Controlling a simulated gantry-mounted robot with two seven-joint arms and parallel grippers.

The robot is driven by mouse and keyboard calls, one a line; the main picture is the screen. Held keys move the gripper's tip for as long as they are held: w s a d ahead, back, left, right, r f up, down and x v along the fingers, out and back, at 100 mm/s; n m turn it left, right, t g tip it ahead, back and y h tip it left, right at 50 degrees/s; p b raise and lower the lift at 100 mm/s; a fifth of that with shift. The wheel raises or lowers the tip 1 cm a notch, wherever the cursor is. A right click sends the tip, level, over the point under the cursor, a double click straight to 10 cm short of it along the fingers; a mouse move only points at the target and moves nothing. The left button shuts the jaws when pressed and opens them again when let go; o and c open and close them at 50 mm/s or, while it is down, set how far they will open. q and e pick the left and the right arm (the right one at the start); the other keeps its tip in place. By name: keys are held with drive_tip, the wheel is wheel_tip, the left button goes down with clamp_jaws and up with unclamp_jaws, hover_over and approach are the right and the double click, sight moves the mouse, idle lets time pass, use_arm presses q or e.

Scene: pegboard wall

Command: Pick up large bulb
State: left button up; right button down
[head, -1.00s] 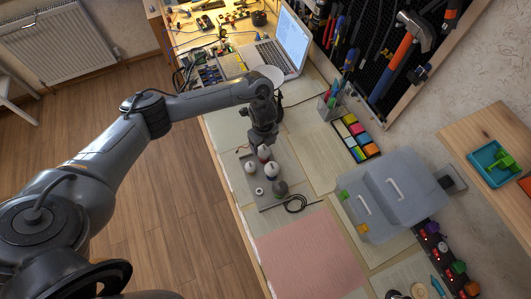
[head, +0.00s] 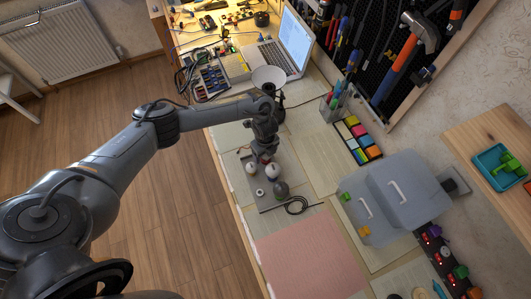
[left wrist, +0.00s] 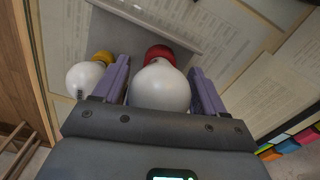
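The large white bulb with a red base (left wrist: 160,88) lies between the purple fingers of my left gripper (left wrist: 162,82) in the left wrist view. The fingers are apart, one on each side; whether they touch the bulb is unclear. A smaller white bulb with a yellow base (left wrist: 85,78) is to its left. In the head view, my left gripper (head: 264,150) is low over the grey tray (head: 264,207) and hides most of the large bulb; some red shows below it. My right gripper is not in view.
On the tray are another white bulb (head: 274,171), a dark round bulb (head: 281,188) and a small white piece (head: 260,192). A black cable (head: 297,206) lies beside it. A lamp (head: 268,76) stands behind the gripper. A grey toolbox (head: 392,200) is to the right.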

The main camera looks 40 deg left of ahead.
use_arm(q)
drive_tip(key=c, duration=0.6)
drive_tip(key=shift+c, duration=0.2)
drive_tip(key=shift+r, duration=0.15)
